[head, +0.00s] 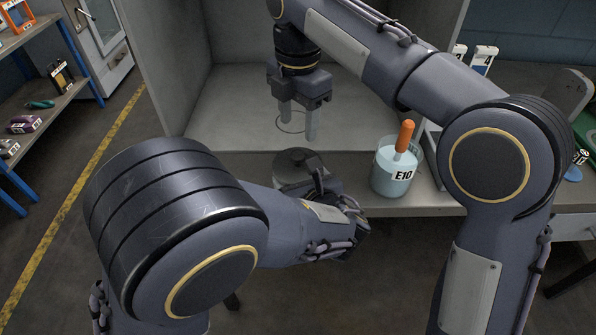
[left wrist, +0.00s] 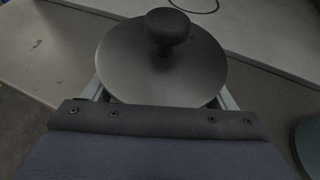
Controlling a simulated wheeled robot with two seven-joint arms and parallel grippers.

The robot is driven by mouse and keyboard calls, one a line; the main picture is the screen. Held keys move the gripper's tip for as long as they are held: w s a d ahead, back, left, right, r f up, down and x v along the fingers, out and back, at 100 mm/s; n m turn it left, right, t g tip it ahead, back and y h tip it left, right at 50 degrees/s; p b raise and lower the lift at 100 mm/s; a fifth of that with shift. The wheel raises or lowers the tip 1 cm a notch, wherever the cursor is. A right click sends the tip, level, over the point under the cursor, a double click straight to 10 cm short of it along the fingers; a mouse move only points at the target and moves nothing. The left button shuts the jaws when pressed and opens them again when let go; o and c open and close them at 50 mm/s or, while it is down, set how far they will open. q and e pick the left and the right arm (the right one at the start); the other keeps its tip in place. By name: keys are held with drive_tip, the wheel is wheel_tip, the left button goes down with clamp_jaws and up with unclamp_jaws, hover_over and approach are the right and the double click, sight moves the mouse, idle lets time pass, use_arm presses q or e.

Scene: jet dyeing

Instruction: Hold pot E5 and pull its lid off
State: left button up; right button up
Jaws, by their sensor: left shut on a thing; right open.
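A grey pot (head: 293,178) stands at the front of the bench, with no label in sight. Its round grey lid (left wrist: 135,65) with a dark knob (left wrist: 167,27) sits on top in the left wrist view. My left gripper (head: 310,188) is shut on the pot, with a finger on each side below the lid; the fingertips are mostly hidden. My right gripper (head: 298,125) is open and empty, pointing down above and behind the pot, apart from the knob.
A clear beaker labelled E10 (head: 393,184) with pale liquid and an orange-handled tool (head: 404,136) stands right of the pot. A thin dark ring (head: 290,131) marks the grey booth floor (head: 225,125). Booth walls rise at the left and back.

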sight(298, 154)
use_arm(q)
drive_tip(key=shift+c, duration=0.6)
use_arm(e)
drive_tip(key=m, duration=0.4)
drive_tip(key=shift+s+a+r, duration=0.1)
drive_tip(key=shift+r, duration=0.15)
wheel_tip(298, 154, down, 8)
drive_tip(key=m, duration=1.4)
drive_tip(key=m+t, duration=0.1)
drive_tip(key=m, duration=1.4)
drive_tip(key=shift+f+h, duration=0.15)
drive_tip(key=shift+h, duration=0.25)
drive_tip(key=shift+c, duration=0.3)
